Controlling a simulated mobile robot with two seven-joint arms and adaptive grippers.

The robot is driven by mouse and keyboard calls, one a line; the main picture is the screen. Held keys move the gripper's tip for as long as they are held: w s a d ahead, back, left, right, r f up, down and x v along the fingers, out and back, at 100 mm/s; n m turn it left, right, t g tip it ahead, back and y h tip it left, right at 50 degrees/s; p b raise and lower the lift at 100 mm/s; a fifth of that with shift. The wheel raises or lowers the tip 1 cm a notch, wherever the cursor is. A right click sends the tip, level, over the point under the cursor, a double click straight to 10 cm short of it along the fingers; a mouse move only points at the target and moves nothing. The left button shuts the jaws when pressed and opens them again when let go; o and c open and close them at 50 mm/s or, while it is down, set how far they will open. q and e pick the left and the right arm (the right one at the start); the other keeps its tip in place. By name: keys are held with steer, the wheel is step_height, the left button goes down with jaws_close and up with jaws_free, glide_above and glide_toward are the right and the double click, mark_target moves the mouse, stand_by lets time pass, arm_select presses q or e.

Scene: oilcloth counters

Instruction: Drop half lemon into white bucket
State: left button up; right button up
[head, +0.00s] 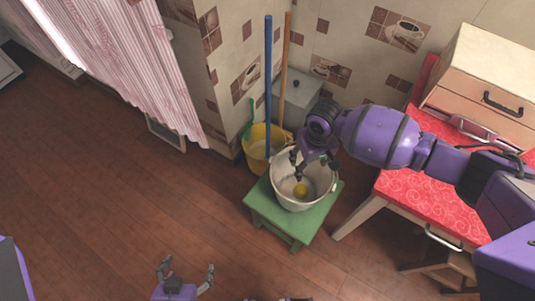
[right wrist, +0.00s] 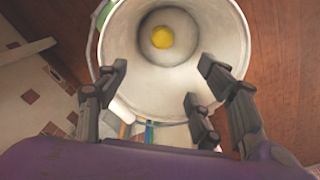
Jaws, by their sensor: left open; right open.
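The half lemon (head: 300,190) is a small yellow round thing inside the white bucket (head: 325,198). The right wrist view shows the half lemon (right wrist: 162,37) near the middle of the bucket (right wrist: 222,62), apart from my fingers; I cannot tell whether it rests on the bottom. The bucket stands upright on a green stool (head: 262,212). My right gripper (head: 298,168) is over the bucket's mouth, with its fingers spread and empty, as the right wrist view also shows (right wrist: 160,78). My left gripper (head: 187,274) is open and empty, low in the head view, away from the bucket.
A yellow bucket (head: 256,152) with blue (head: 268,80) and orange (head: 285,75) poles stands behind the stool, near the tiled wall. A red-topped table (head: 425,198) bearing a drawer box (head: 485,75) is at right. A pink curtain (head: 125,55) hangs at left.

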arm_select(q)
steer(key=shift+w, duration=0.15)
arm_select(e)
step_height(320, 180, up, 10)
steer(key=shift+f, duration=0.15)
stand_by(0.4)
